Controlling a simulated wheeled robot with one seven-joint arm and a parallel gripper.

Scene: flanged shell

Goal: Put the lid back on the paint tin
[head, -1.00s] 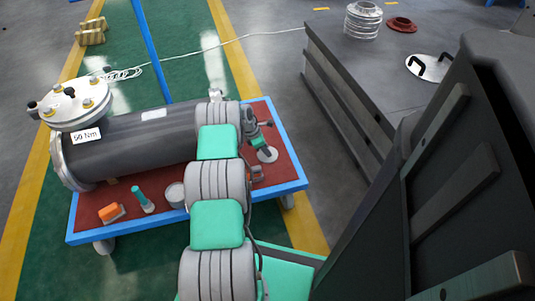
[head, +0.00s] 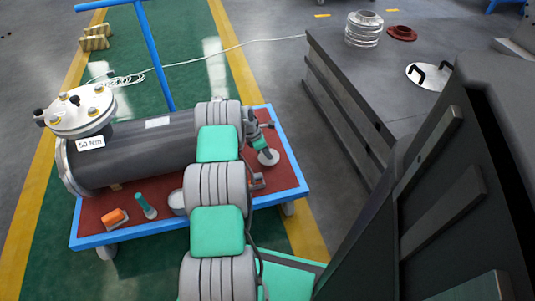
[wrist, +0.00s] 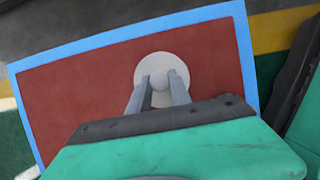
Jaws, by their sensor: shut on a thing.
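The lid (head: 268,157) is a pale round disc near the right end of the cart's red top. It also shows in the wrist view (wrist: 149,60), with a round knob in its middle. My gripper (wrist: 161,86) is shut on the lid's knob, one finger on each side. I cannot tell whether the lid touches the cart top. In the head view my gripper (head: 262,146) points down at the lid. The paint tin (head: 177,196) is a small grey-white can at the cart's front, left of my arm, which partly hides it. The tin is not in the wrist view.
The blue-edged cart (head: 150,231) also carries a dark flanged shell (head: 135,155), an orange object (head: 115,216) and a teal upright object (head: 145,205). A grey bench (head: 350,85) stands to the right. The red top around the lid looks clear.

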